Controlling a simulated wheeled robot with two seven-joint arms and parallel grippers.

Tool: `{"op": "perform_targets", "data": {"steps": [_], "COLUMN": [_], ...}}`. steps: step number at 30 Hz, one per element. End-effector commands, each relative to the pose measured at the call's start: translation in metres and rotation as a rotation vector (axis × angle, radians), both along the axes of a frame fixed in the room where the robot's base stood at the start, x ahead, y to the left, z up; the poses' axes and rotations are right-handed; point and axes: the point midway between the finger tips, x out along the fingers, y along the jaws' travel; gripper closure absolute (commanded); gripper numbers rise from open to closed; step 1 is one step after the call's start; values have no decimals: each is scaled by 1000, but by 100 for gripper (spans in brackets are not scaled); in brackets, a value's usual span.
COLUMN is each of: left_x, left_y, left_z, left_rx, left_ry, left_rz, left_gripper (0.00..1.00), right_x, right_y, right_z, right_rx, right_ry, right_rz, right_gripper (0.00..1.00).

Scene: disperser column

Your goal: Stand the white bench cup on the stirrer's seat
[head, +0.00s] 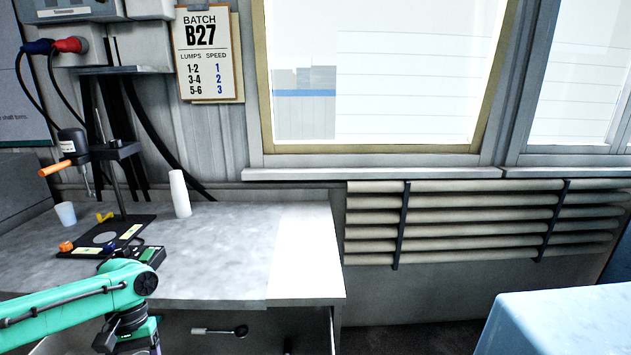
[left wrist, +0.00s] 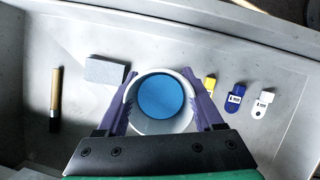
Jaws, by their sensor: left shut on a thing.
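My left gripper (left wrist: 157,85) is shut on a round white-walled cup (left wrist: 135,122) with blue inside, seen from above over a grey tray-like space (left wrist: 100,150). In the head view my left gripper (head: 135,338) is low at the bench's front edge, and the held cup is hidden there. A small white cup (head: 65,213) stands upright on the bench at the far left, apart from my gripper. The stirrer (head: 75,150) hangs on a stand. Below it a black base plate (head: 128,228) has a pale round seat (head: 105,238) with nothing on it. My right gripper is out of view.
A tall white cup-like column (head: 180,193) stands on the bench. A yellow piece (head: 104,217) is by the stand. A grey block (left wrist: 107,71), a brown-handled tool (left wrist: 56,92) and blue (left wrist: 237,97) and white (left wrist: 262,103) tags lie around the held cup. The bench's right part is clear.

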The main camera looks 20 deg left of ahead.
Motion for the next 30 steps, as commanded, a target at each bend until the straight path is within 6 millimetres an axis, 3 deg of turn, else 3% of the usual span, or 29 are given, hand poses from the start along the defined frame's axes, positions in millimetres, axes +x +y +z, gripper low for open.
{"op": "perform_targets", "data": {"steps": [8,10,20,26,30], "left_x": [-9,-12,-7,10,34], "left_y": [-7,-21,-65,-120,-184], "left_z": [-13,-25,-48,-59,-54], "left_rx": [3,-8,-10,-12,-6], "left_ry": [5,-1,-7,-12,-14], "left_rz": [8,2,-59,-183,-366], "left_gripper": [91,91,91,91,91], "right_x": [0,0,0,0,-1], "right_y": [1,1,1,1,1], "right_z": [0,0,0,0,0], "right_rx": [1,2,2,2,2], "right_ry": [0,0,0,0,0], "right_rz": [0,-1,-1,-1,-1], "right_gripper": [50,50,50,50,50]}}
